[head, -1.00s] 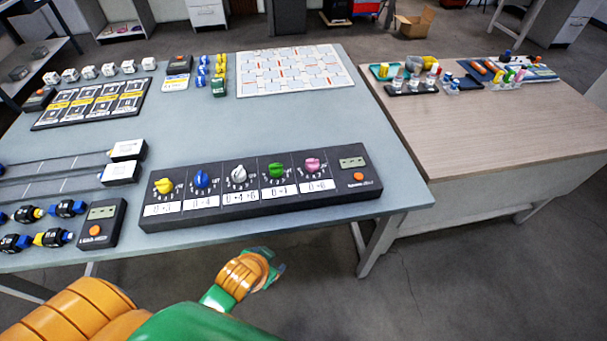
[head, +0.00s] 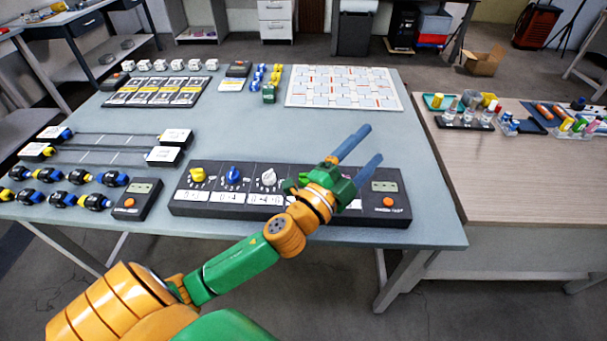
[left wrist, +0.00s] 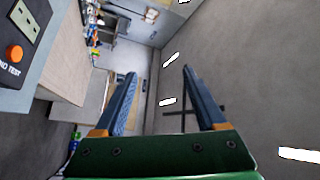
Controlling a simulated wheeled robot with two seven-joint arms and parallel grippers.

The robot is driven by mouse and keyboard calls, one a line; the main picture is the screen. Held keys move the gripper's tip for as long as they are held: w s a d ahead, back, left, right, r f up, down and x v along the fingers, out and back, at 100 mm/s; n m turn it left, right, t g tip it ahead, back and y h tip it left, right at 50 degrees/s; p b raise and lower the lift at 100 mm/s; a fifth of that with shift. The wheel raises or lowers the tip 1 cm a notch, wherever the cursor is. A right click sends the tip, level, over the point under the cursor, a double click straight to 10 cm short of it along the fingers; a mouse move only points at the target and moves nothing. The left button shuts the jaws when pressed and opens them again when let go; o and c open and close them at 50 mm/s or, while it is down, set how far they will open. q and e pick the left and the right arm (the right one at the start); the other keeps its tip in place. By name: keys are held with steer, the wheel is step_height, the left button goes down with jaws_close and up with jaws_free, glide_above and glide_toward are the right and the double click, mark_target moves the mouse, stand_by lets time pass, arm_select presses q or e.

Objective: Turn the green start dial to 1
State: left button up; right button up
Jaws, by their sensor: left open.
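The black dial panel (head: 183,208) lies near the front edge of the blue-grey table. Its yellow dial (head: 197,175), blue dial (head: 232,175) and white dial (head: 268,178) show in the head view. My left gripper (head: 372,146) is over the right part of the panel, with its two blue fingers apart and empty, pointing up and right. The gripper and wrist hide the green start dial and the pink dial. In the left wrist view, the open fingers (left wrist: 159,73) have nothing between them, and only the panel's end with an orange button (left wrist: 14,53) shows at upper left. My right gripper is not visible.
A dark handheld box (head: 137,200) and several black connectors stand left of the panel. A white grid board (head: 343,88) lies at the back right of the table. A wooden table (head: 480,180) with vials and trays stands to the right. The table middle behind the panel is clear.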

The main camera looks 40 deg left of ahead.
arm_select(q)
steer(key=d+r+m+h, duration=0.4)
steer(key=d+m+h, duration=0.1)
steer(key=m+h, duration=0.25)
steer(key=m+g+y, duration=1)
steer(key=m+g, duration=0.6)
steer(key=m, duration=0.1)
glide_toward(303, 175)
steer(key=x, duration=0.2)
steer(key=shift+w+f+h, duration=0.1)
steer(key=shift+f+h, duration=0.15)
steer(key=shift+f, duration=0.1)
steer(key=p+x, duration=0.1)
steer(key=x, duration=0.6)
jaws_close()
steer(key=shift+a+m+h+b, duration=0.1)
steer(key=shift+m+h+b, duration=0.2)
steer(key=shift+m+b, duration=0.7)
steer(key=shift+m+g+h+b, duration=0.5)
steer(key=shift+m+b, duration=0.55)
steer(key=shift+m, duration=0.7)
steer(key=shift+r, duration=0.1)
